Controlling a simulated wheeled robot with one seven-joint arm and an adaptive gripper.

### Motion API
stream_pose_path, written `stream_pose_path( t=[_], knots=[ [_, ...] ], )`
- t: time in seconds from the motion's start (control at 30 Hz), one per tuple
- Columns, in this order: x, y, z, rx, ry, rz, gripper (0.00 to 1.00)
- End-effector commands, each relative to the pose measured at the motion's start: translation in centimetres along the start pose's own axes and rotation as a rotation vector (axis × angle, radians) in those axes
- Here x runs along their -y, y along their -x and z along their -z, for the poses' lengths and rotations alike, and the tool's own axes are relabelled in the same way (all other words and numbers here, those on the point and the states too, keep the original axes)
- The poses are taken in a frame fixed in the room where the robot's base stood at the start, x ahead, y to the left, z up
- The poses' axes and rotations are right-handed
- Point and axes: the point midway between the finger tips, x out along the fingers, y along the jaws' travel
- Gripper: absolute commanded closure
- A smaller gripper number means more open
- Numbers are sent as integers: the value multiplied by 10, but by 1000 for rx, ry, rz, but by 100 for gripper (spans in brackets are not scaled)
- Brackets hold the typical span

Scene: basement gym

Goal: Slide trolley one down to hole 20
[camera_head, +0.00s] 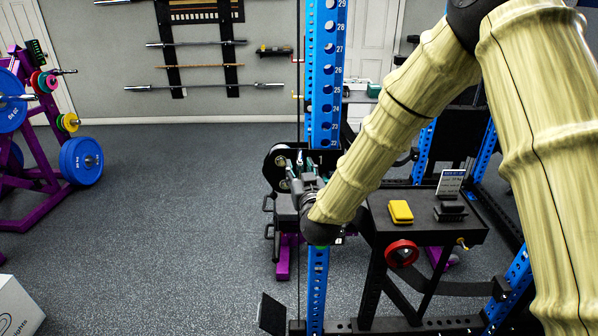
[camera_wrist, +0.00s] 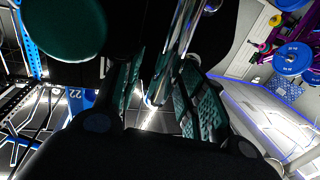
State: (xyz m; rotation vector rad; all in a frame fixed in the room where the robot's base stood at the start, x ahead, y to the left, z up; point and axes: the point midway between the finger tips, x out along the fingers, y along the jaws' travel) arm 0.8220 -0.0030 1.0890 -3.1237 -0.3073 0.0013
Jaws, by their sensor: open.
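The blue upright (camera_head: 324,75) carries white hole numbers running down from 29, with 22 the lowest I can read. A black trolley with round rollers (camera_head: 281,160) sits on the upright just below 22. My gripper (camera_head: 304,178) is at the trolley, and my arm hides part of it. In the wrist view my gripper (camera_wrist: 160,98) is open, with teal-padded fingers on both sides of a chrome bar (camera_wrist: 181,45). I cannot tell whether the pads touch the bar. The blue upright shows 22 in the wrist view (camera_wrist: 78,97). The trolley's pin and hole 20 are hidden.
A black shelf (camera_head: 425,228) beside the upright holds a yellow block (camera_head: 400,211) and a small sign (camera_head: 450,183). A red ring (camera_head: 401,253) hangs at its front. A purple plate rack (camera_head: 45,150) stands left. The floor between is clear.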

Motion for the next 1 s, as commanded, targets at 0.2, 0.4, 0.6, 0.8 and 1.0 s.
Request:
stream_pose_path(
  t=[0.2,0.4,0.6,0.8,1.0],
  knots=[
    [2,17,0,1,0,3,59],
    [2,53,0,2,1,3,59],
    [3,88,0,1,2,3,59],
    [3,111,0,2,1,4,59],
    [3,119,0,0,1,4,59]
  ],
)
